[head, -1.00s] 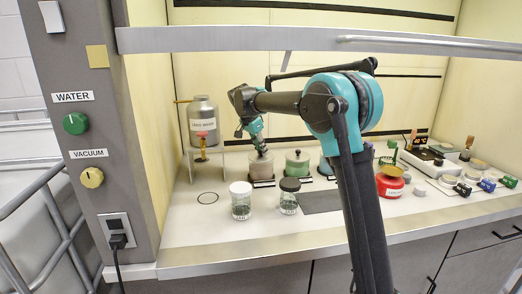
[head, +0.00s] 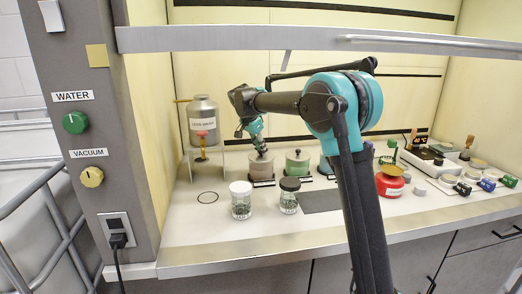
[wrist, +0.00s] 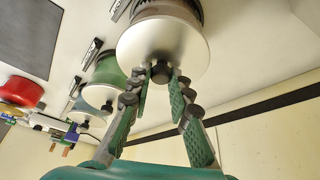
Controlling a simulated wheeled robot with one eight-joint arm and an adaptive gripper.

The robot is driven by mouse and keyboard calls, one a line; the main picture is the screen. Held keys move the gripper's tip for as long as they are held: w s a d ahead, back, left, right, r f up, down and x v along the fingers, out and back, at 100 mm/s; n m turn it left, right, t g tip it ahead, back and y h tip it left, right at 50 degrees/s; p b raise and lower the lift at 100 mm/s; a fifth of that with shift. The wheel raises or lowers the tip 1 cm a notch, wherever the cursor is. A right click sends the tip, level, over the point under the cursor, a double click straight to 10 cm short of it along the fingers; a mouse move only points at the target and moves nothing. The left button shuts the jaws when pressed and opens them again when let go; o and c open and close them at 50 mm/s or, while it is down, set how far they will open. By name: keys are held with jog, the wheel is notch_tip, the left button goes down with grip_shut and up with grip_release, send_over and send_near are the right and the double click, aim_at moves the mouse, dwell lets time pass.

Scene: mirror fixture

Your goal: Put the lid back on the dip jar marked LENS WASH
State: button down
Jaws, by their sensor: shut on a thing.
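A brownish-pink dip jar (head: 262,171) stands at the back of the bench, left of the green jar. My gripper (head: 262,152) comes down on its top from above. In the wrist view, a pale round lid (wrist: 150,45) covers the jar top, and my gripper (wrist: 167,76) is shut on its dark knob (wrist: 161,69). I cannot tell whether the lid rests fully on the rim. The marking on this jar is too small to read.
A green lidded jar (head: 297,160) stands close to the right, with a teal one beyond. A large metal can (head: 203,122) stands behind left. White-capped (head: 241,201) and black-capped (head: 289,196) jars stand in front. A red container (head: 390,184) is farther right. A sash bar (head: 230,38) crosses above.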

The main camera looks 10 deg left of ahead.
dwell(0.3)
jog(key=c, duration=1.3)
grip_release()
jog(key=o, duration=0.5)
jog(key=shift+c, duration=0.2)
jog(key=shift+r, duration=3.5)
grip_shut()
